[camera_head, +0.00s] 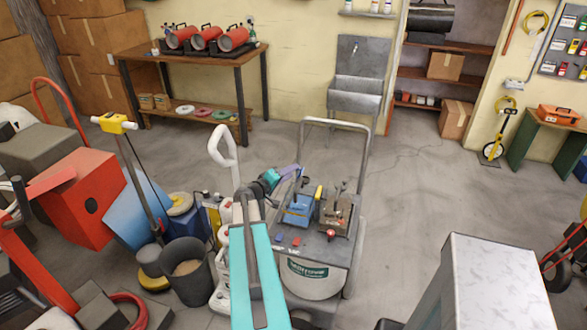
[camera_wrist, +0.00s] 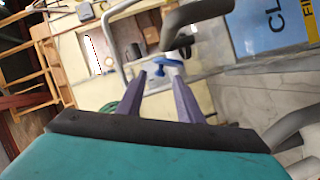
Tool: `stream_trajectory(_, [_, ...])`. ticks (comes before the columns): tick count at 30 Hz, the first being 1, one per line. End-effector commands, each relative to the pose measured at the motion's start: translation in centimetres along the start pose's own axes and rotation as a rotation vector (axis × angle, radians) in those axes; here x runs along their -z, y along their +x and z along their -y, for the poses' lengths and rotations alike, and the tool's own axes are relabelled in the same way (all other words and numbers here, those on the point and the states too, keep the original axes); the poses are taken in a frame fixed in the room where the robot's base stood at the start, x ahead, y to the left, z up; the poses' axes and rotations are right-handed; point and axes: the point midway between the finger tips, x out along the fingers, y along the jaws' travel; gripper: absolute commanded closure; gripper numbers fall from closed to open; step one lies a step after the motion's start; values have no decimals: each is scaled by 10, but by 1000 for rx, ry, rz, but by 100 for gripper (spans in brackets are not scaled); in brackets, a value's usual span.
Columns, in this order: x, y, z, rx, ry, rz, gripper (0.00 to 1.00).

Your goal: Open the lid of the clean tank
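The wheeled machine (camera_head: 318,280) stands at the centre in the head view, with a tall grey push handle. A blue panel (camera_head: 297,212) sits on its top. The wrist view shows a blue label (camera_wrist: 265,30) with the letters "CL" at the upper right, partly cut off; I cannot tell which part is the lid. My gripper (camera_head: 292,172) is beside the machine's upper left in the head view. In the wrist view my gripper (camera_wrist: 160,78) has its two purple fingers apart. A small blue knob-like part (camera_wrist: 162,67) shows between or just beyond the fingertips; contact is unclear.
A dark grey bar (camera_wrist: 200,18) crosses near the fingertips in the wrist view. A dark bucket (camera_head: 188,270) and a white looped-handle machine (camera_head: 222,150) stand left of the wheeled machine. A grey cabinet (camera_head: 490,275) stands at front right.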

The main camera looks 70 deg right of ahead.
Motion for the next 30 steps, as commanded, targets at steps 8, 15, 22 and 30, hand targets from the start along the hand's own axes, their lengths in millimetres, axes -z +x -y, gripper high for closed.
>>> stream_trajectory(8, [1, 21, -1, 0, 2, 1, 67])
stream_trajectory(15, [0, 24, 0, 0, 1, 0, 67])
stream_trajectory(22, [0, 23, 0, 0, 1, 0, 79])
stream_trajectory(30, [0, 26, 0, -1, 1, 1, 100])
